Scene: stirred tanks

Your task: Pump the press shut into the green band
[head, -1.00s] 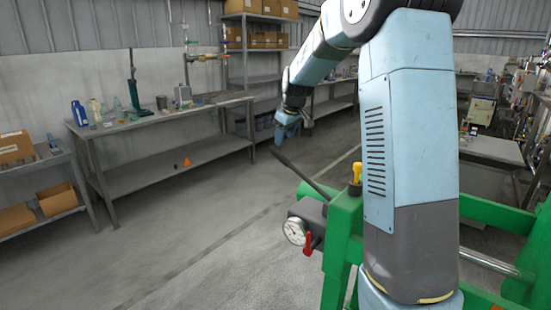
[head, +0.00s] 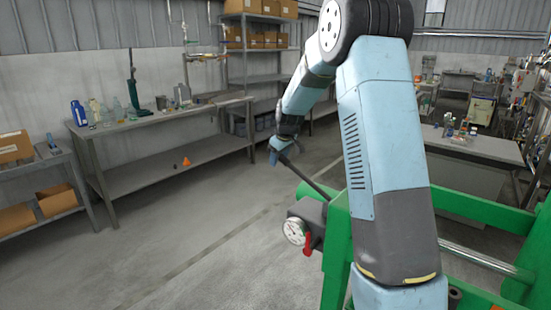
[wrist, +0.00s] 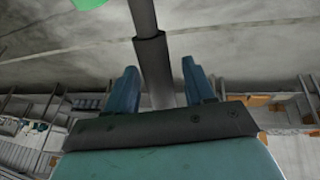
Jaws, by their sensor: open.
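The green press frame (head: 338,250) stands at the lower right, partly hidden behind my arm. On its left side is a dark pump block with a round white gauge (head: 295,231) and a small red lever (head: 307,244). The gauge needle and band are too small to read. The black pump handle (head: 312,182) slopes up and left from the block. My gripper (head: 276,150) is at the handle's upper end. In the wrist view, my open gripper (wrist: 161,78) has the handle's grip (wrist: 150,52) running between its two blue fingers, with gaps showing on both sides.
A workbench (head: 170,126) with bottles and tools stands at the back left, apart from the gripper. A low shelf with boxes (head: 58,199) is at the far left. The floor (head: 190,250) left of the press is clear.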

